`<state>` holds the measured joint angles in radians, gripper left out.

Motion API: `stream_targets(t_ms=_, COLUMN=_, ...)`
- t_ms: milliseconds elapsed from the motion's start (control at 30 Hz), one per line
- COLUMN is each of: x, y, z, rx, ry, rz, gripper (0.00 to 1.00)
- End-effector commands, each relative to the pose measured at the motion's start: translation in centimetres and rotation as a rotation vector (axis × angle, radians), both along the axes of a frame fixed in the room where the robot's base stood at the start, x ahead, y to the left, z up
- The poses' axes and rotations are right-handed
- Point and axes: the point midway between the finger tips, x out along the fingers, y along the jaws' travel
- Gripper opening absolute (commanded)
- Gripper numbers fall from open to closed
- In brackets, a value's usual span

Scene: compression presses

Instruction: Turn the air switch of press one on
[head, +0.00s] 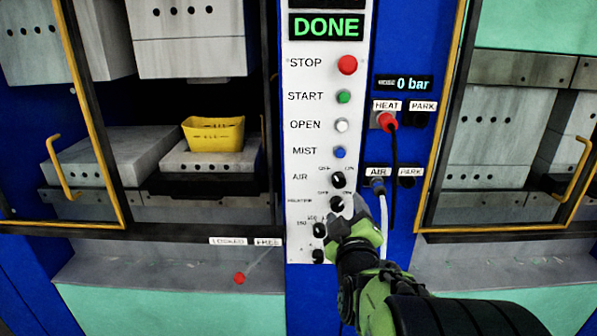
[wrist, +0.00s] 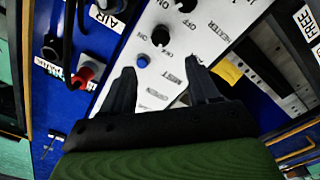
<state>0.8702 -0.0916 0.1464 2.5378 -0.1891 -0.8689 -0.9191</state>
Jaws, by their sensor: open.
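The black AIR switch knob (head: 338,180) is on the white control panel (head: 298,215), below the blue MIST button (head: 340,152). Its OFF mark is at upper left and its ON mark at upper right. The knob is too small to tell its setting for sure. In the wrist view the AIR knob (wrist: 160,36) lies beyond my fingertips, past the blue button (wrist: 142,61). My gripper (head: 345,222) is in front of the panel's lower right, below the AIR knob. In the wrist view my gripper (wrist: 160,68) has its fingers spread, with nothing between them.
Another black knob (head: 337,203) sits just below the AIR knob. A yellow bin (head: 213,133) stands inside the left press. The display (head: 404,84) reads 0 bar.

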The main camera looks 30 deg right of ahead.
Motion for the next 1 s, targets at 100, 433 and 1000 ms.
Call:
stream_targets(t_ms=100, x=1.8, y=-1.1, z=0.5, rx=0.006, ry=0.006, rz=0.003, gripper=0.6)
stream_targets(t_ms=433, x=3.3, y=-2.1, z=0.2, rx=-0.001, ry=0.021, rz=0.006, gripper=0.6)
stream_targets(t_ms=1000, x=9.8, y=-6.6, z=0.2, rx=0.001, ry=-0.002, rz=0.001, gripper=0.6)
